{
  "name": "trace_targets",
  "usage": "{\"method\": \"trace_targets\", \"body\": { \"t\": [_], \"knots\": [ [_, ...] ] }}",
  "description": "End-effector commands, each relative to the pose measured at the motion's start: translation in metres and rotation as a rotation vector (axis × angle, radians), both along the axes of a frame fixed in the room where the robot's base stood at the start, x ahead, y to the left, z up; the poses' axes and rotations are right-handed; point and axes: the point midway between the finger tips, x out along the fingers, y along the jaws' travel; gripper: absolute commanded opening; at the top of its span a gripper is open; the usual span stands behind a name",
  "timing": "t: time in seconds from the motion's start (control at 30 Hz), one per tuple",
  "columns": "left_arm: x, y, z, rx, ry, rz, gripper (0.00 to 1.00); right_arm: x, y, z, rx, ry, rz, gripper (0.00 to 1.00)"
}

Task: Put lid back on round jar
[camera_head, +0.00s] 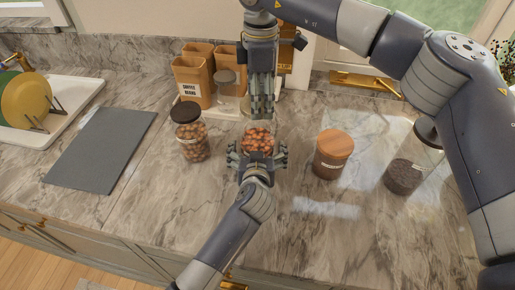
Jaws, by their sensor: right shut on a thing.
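An open jar of brown nuts (258,136) stands in the middle of the counter, and its nuts show from above. My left gripper (257,155) reaches in from the front with a finger on each side of this jar. I cannot tell whether the fingers press on the glass. My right gripper (263,107) points straight down just above and behind the jar's mouth. Its fingers are together on a thing that I cannot make out. No loose lid shows clearly.
A dark-lidded nut jar (191,138) stands close on the left. A wooden-lidded jar (333,155) and a tall dark-lidded jar (408,172) stand to the right. Canisters (192,80) and a clear jar (226,92) stand behind. A grey mat (100,148) lies left.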

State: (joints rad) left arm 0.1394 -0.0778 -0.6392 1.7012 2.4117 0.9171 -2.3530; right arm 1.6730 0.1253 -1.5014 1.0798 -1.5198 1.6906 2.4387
Motion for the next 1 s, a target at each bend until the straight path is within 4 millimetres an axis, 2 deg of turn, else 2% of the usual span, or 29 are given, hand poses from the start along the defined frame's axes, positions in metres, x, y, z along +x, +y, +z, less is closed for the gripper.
{"method": "trace_targets", "body": {
  "t": [0.1,0.3,0.37,0.4,0.57,0.83,1.0],
  "knots": [
    [0.000,0.000,0.000,0.000,0.000,0.000,0.98,0.000,0.000,0.000,0.000,0.000,0.000,0.56],
    [0.000,0.000,0.000,0.000,0.000,0.000,0.52,0.000,0.000,0.000,0.000,0.000,0.000,0.56],
    [0.000,0.000,0.000,0.001,0.000,0.000,0.39,0.000,0.000,0.000,0.000,0.000,0.000,0.56],
    [0.000,0.000,0.000,0.001,0.000,0.000,0.35,0.000,0.000,0.000,0.000,0.000,0.000,0.56],
    [0.000,0.000,0.000,0.001,0.001,0.001,0.35,0.000,0.000,-0.006,-0.001,0.002,0.000,0.56],
    [-0.001,0.000,0.000,0.001,0.001,0.001,0.35,0.000,0.000,-0.043,-0.001,0.004,0.000,0.56],
    [-0.001,0.000,-0.001,0.001,0.002,0.001,0.35,0.001,0.000,-0.050,0.000,0.002,0.000,0.56]
  ]
}}
